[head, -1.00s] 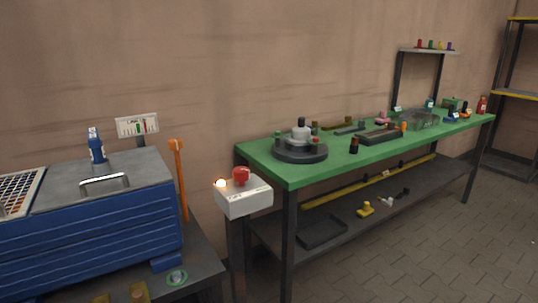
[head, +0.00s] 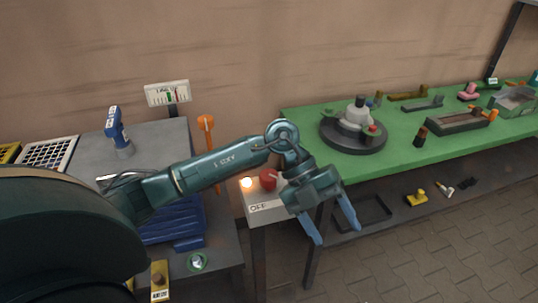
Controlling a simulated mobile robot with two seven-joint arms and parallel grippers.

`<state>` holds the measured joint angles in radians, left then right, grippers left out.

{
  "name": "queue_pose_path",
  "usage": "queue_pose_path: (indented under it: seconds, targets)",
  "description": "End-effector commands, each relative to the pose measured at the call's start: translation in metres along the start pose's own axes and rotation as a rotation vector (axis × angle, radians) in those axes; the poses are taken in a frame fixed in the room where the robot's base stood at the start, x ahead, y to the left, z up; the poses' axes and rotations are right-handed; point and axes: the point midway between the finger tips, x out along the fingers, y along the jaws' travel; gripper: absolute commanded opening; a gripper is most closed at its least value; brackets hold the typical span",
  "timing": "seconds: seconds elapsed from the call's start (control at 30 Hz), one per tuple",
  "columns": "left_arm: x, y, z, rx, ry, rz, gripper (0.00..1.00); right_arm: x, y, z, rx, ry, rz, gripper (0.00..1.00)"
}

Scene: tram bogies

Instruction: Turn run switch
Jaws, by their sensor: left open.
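The run switch is a red knob (head: 268,179) on top of a pale grey box (head: 262,208) that stands on a post between the blue machine and the green table. A lit lamp (head: 246,182) glows on the box to the left of the knob. The box's front bears the letters "OFF"; my arm hides its right part. My left gripper (head: 333,227) is open and empty, its fingers pointing down to the right of the box. In this view it overlaps the box's right edge; I cannot tell whether they touch. My right gripper is not in view.
The green table (head: 300,120) carries a round dark turntable (head: 353,137) and several small parts. A lower shelf holds a dark tray (head: 365,212) and a yellow part (head: 416,198). An orange lever (head: 207,135) rises left of the box, beside the blue machine (head: 175,222).

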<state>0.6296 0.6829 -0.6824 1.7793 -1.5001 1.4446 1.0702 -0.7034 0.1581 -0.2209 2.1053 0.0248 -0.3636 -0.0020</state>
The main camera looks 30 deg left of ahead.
Motion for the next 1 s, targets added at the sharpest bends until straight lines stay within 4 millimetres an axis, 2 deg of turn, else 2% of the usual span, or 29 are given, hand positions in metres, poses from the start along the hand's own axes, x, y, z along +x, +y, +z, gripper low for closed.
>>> queue_pose_path:
  seconds: [0.03,0.1,0.2,0.3,0.37,0.43,0.53,1.0]
  targets:
    - [-0.044,0.002,0.019,-0.044,-0.109,0.134,0.64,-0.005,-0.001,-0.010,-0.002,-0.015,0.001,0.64]
    - [-0.092,0.015,0.041,-0.133,-0.247,0.295,0.64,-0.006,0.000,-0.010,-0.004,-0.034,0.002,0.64]
    - [-0.154,0.029,0.059,-0.263,-0.412,0.450,0.64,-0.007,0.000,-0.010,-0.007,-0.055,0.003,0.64]
    - [-0.197,0.036,0.066,-0.361,-0.523,0.536,0.64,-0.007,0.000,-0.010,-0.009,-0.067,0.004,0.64]
    - [-0.211,0.040,0.067,-0.397,-0.561,0.563,0.64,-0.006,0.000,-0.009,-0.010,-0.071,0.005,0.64]
    - [-0.217,0.044,0.068,-0.421,-0.581,0.580,0.64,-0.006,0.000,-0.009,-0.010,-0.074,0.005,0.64]
    - [-0.211,0.051,0.072,-0.427,-0.586,0.585,0.64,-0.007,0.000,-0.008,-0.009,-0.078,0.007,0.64]
    - [-0.147,0.106,0.107,-0.421,-0.581,0.583,0.64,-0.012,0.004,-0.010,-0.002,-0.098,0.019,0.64]
